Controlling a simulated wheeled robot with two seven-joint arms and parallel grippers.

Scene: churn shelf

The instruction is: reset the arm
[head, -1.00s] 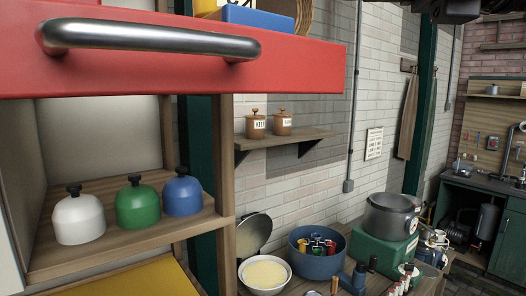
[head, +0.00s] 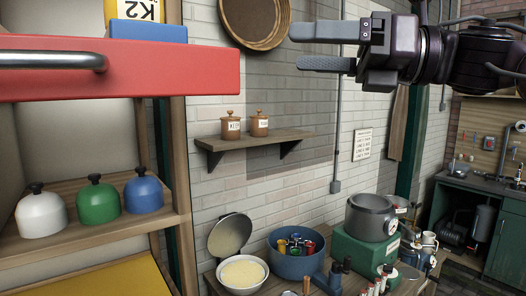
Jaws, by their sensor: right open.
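My right gripper (head: 338,48) and its dark arm come in from the right at the top of the head view. Its two grey fingers point left and stand apart, with nothing between them. The gripper is in the air in front of the brick wall (head: 290,88), to the right of the red drawer front (head: 150,75) and apart from it. My left gripper is not in the head view.
A shelf at left holds white (head: 41,215), green (head: 98,203) and blue (head: 143,194) domed pots. A small wall shelf (head: 215,146) holds two brown jars. The bench below carries a cream-filled bowl (head: 242,274), a blue tub (head: 290,262) and a grey pot (head: 371,220).

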